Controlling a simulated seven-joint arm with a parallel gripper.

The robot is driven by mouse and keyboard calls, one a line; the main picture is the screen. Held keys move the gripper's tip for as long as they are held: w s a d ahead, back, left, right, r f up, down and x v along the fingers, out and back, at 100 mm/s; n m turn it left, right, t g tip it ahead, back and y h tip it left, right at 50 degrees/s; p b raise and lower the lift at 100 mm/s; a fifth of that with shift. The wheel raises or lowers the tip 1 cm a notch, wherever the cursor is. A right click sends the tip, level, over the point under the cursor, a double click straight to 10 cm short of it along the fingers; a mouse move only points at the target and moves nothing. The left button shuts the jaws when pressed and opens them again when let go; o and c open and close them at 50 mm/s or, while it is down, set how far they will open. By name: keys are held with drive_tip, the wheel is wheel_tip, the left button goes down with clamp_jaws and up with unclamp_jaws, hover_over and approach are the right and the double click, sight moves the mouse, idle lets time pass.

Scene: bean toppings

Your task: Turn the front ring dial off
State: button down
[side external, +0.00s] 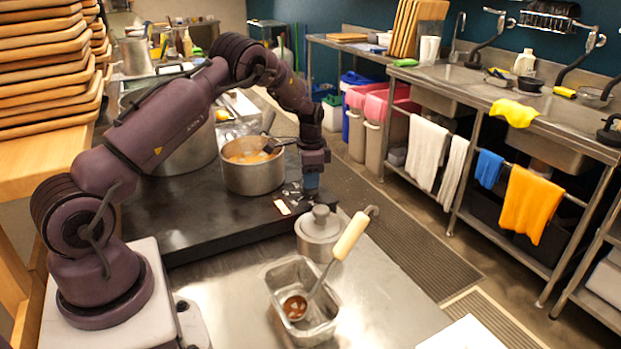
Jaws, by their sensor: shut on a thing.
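My gripper (311,187) points down at the right edge of the black cooktop (190,222), just right of the steel pot. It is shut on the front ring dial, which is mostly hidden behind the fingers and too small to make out. A small pale panel with dark marks (282,207) lies on the cooktop edge, left of and below my fingertips. The dial's angle cannot be read.
The steel pot (252,178) of orange-brown food, with a utensil in it, stands close left of my gripper. A lidded pot (318,240) stands in front. A metal tray (330,318) holds a ladle (345,243) with a wooden handle. Clear counter lies left of the tray.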

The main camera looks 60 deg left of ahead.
drive_tip(key=n, duration=0.4)
drive_tip(key=shift+n, duration=0.3)
drive_tip(key=n, duration=0.9)
drive_tip(key=shift+n, duration=1.9)
drive_tip(key=c, duration=1.1)
unclamp_jaws()
wheel_tip(320, 180, up, 13)
drive_tip(key=shift+f, duration=0.1)
